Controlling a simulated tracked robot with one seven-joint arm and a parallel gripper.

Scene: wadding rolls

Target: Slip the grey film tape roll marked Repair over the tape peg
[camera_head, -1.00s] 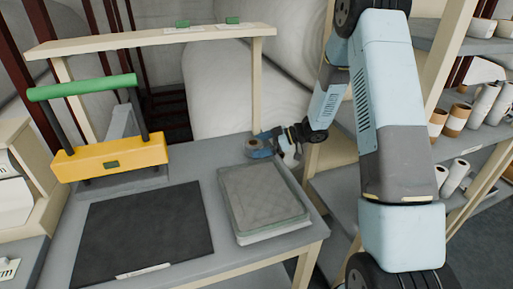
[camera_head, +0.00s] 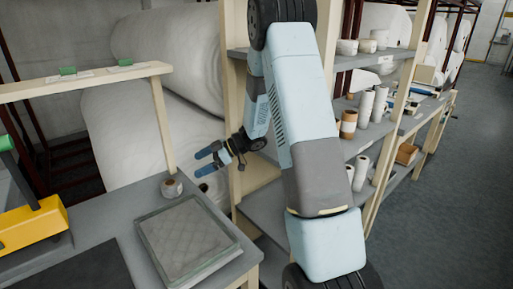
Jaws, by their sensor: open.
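A small grey tape roll (camera_head: 172,188) with a brownish core stands at the back right corner of the grey worktable (camera_head: 112,224). It is too small to read a Repair mark on it. I cannot tell whether a peg runs through its core; no separate tape peg is clear. My gripper (camera_head: 198,162) has its blue fingers spread, with nothing between them. It is up and to the right of the roll in the picture, apart from it.
A tray with a quilted pad (camera_head: 188,240) lies in front of the roll. A yellow press (camera_head: 32,226) is at the left. Shelves with white and brown rolls (camera_head: 348,124) stand at the right. Large white wadding rolls (camera_head: 140,135) are behind the table. The floor at right is clear.

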